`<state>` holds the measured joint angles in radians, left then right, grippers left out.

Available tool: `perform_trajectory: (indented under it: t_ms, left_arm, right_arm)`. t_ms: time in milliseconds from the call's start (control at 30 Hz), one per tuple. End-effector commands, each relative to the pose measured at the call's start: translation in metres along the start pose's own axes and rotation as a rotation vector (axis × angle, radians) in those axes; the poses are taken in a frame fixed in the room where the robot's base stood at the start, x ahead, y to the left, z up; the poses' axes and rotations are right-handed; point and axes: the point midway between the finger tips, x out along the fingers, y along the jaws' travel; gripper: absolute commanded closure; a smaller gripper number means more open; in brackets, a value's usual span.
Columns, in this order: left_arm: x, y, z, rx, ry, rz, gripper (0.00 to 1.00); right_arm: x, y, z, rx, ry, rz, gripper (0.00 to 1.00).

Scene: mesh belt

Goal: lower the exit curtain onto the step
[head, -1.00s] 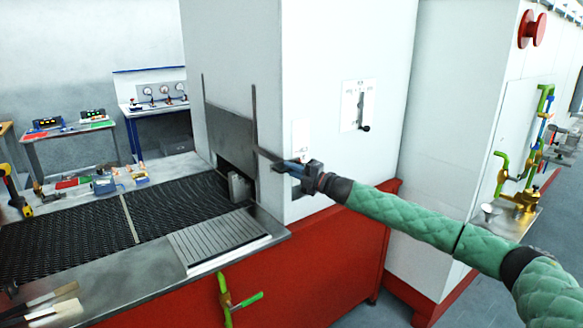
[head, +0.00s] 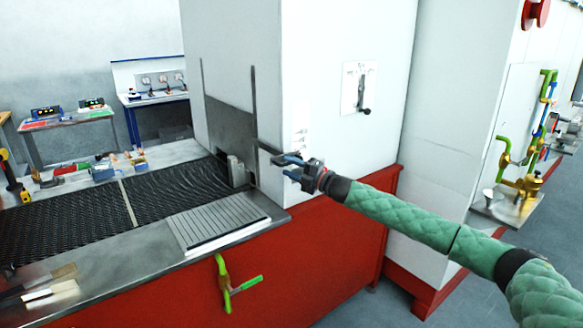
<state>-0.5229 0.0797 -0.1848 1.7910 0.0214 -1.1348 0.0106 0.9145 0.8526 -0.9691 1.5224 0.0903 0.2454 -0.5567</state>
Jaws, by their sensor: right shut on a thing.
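The exit curtain (head: 230,128) is a dark grey plate between two upright guides at the mouth of the white machine. Its lower edge is down near the belt, close to a small grey metal block (head: 236,171) that looks like the step. I cannot tell whether the edge touches it. My right gripper (head: 279,157) is at the machine's front corner, right of the curtain. It is shut on a dark bar (head: 268,147) that reaches toward the curtain's right guide; the jaws partly hide it. My left gripper is not in view.
A black mesh belt (head: 70,212) runs left from the mouth, with a ribbed metal plate (head: 222,220) in front. A lever panel (head: 359,90) is on the machine face. A green-handled valve (head: 228,284) sticks out of the red base. Tools (head: 45,291) lie front left.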

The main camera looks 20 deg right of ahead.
Motion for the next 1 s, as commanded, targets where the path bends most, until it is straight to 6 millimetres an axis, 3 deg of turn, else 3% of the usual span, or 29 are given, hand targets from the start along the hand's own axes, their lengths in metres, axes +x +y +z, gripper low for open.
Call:
perform_trajectory:
  t_ms: [33,833,867,900,1000]
  left_arm:
    - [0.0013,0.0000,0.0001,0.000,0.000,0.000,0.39]
    - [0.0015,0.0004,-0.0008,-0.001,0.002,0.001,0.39]
    - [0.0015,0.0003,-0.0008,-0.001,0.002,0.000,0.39]
    - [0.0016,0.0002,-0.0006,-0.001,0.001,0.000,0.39]
    - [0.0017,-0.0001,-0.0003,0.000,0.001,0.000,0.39]
  right_arm:
    - [-0.0023,-0.0115,-0.0017,0.004,-0.001,-0.012,0.75]
    - [-0.0025,-0.0122,-0.0017,0.004,-0.001,-0.013,0.72]
    - [-0.0025,-0.0121,-0.0017,0.004,-0.001,-0.013,0.60]
    - [-0.0025,-0.0120,-0.0017,0.004,-0.001,-0.013,0.68]
    - [-0.0024,-0.0115,-0.0016,0.004,-0.001,-0.012,0.68]
